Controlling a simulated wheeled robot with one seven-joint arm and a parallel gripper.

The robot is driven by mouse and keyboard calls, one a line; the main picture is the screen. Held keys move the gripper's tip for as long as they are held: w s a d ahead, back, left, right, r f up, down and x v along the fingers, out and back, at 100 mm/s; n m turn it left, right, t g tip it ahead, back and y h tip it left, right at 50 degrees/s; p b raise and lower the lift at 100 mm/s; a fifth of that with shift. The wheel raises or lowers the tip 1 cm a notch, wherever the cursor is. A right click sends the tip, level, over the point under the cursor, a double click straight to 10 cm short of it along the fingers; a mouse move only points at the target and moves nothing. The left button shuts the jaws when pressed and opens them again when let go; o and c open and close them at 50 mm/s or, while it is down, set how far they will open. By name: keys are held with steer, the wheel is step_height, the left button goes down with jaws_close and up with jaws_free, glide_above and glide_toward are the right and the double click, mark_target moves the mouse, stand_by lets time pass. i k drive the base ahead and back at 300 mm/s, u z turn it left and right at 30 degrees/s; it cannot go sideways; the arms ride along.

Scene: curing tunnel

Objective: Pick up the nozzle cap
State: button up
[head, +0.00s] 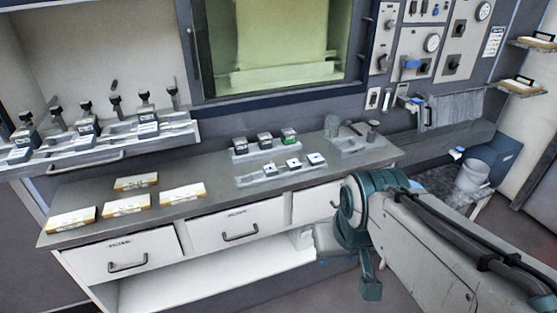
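I cannot tell for sure which item is the nozzle cap. Small grey cylindrical pieces stand at the right end of the bench: one (331,126) at the back left of a shallow tray (350,151), another (372,131) at its right. A small blue-and-white piece (457,153) shows farther right, near a bucket. My arm reaches in from the lower right to a teal joint in front of the bench. A narrow teal part at its end, perhaps my gripper (370,287), hangs below bench height, apart from these pieces. Its fingers cannot be made out.
The grey bench (215,190) has drawers below. Pale labelled blocks (137,182) lie at its left, and small dark-topped boxes (265,141) stand in the middle. A raised shelf (105,152) holds several dark-knobbed fixtures. A white bucket (472,176) stands at right.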

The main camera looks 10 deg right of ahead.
mark_target(87, 142)
steer(key=u, duration=1.4)
steer(key=k, duration=0.65)
steer(key=z, duration=0.3)
steer(key=i, duration=1.6)
steer(key=u, duration=0.55)
